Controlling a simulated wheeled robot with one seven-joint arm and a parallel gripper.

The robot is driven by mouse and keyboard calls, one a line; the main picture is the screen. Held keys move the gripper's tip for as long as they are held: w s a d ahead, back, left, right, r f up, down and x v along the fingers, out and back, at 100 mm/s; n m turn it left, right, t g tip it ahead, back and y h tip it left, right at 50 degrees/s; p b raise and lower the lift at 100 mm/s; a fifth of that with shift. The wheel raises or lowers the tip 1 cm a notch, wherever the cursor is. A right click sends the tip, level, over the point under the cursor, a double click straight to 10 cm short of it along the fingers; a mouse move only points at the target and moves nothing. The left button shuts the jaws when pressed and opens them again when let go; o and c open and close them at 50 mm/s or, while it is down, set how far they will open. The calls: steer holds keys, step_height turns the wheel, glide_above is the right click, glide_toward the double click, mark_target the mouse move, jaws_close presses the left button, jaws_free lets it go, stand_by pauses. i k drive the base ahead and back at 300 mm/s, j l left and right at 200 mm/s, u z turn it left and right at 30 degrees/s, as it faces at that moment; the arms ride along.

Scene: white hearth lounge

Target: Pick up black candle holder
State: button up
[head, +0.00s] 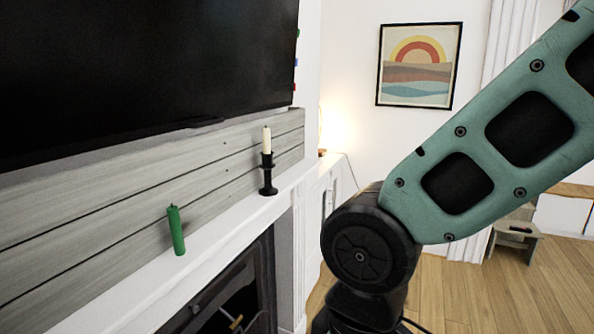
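The black candle holder (268,178) stands upright on the white mantel shelf (215,228), near the shelf's far right end. It has a round base and a thin stem, and a cream candle (266,140) stands in its top. My arm comes in from the upper right and bends down at a dark joint, to the right of the holder and apart from it. My gripper is outside the view, below the bottom edge.
A green candle (176,230) stands on the mantel to the left of the holder. A large black television (140,65) hangs above, close over the shelf. A fireplace (235,290) opens below. A white cabinet (325,195) and a lit lamp are behind. Wooden floor (480,290) shows at right.

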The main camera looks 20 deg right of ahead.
mark_target(267, 165)
steer(key=u, duration=0.35)
steer(key=i+l+u, duration=0.2)
steer(key=l+u, duration=0.2)
steer(key=i+l+u, duration=0.2)
steer(key=l+u, duration=0.25)
steer(key=j, duration=0.1)
